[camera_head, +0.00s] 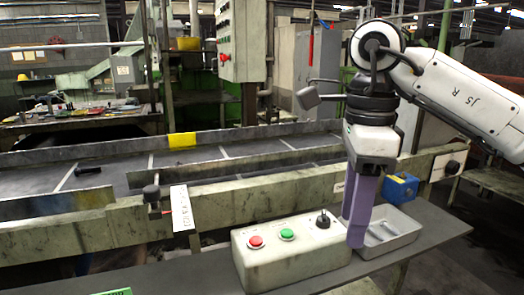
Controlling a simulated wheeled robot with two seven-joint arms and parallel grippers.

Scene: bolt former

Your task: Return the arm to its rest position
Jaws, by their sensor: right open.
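My right arm comes in from the right, with white links and a black wrist. My right gripper (359,212) has purple fingers pointing down. It is open, and I see nothing between its fingers. It hangs just right of the control box, in front of the grey metal tray (402,240), and hides part of that tray. I cannot tell the exact gap between the fingertips and the box or tray. My left gripper is not in view.
The beige control box (292,270) carries a red button (256,242), a green button (287,234) and a black knob (323,220). A dark bolt-like part (88,171) lies on the conveyor (120,180).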

